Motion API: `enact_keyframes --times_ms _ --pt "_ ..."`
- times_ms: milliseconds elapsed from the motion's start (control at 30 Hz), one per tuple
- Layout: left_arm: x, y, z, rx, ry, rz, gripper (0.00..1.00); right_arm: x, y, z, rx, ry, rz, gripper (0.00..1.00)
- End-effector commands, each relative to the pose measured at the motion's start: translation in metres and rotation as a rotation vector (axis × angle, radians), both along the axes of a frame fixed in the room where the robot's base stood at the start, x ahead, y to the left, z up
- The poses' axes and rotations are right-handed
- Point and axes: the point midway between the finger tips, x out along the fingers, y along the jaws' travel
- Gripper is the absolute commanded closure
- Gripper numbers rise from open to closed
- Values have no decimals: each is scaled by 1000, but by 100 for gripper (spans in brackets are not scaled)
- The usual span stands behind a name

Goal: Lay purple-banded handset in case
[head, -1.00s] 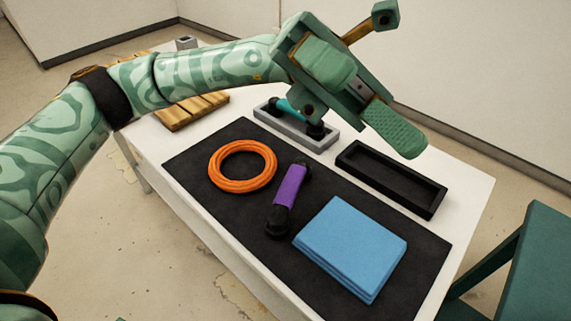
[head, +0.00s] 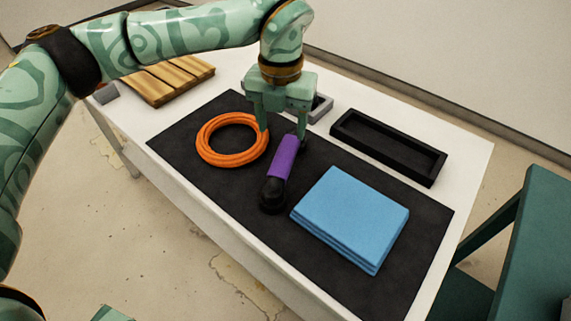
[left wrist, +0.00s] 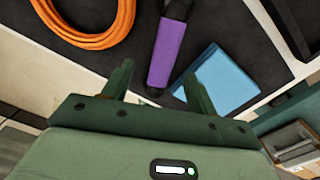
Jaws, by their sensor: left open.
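The purple-banded handset (head: 283,158) lies on the black mat, between the orange coil and the blue folded cloth. Its band shows purple in the left wrist view (left wrist: 167,52). The black open case (head: 388,147) lies on the white table behind the mat and looks empty. My left gripper (head: 283,132) is open and empty, pointing down above the handset's far end. In the left wrist view its fingers (left wrist: 158,85) stand apart on either side of the handset's line, and the handset is not gripped. My right gripper is not in view.
An orange coil (head: 204,148) lies left of the handset, close to my left finger. A blue folded cloth (head: 350,218) lies to the right. A grey tray (head: 321,108) is partly hidden behind my gripper. A wooden slatted board (head: 170,78) lies at the far left.

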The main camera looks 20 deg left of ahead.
Motion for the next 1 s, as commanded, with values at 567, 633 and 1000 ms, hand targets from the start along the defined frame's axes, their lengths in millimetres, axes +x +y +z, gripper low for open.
enact_keyframes --times_ms 567,633,1000 --pt "-4 -6 -82 -2 7 -5 42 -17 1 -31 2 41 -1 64" --pt "-5 -8 -95 -2 7 -5 42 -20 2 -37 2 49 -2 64" --pt "-5 -7 -104 -2 -1 -4 56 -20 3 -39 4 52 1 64"
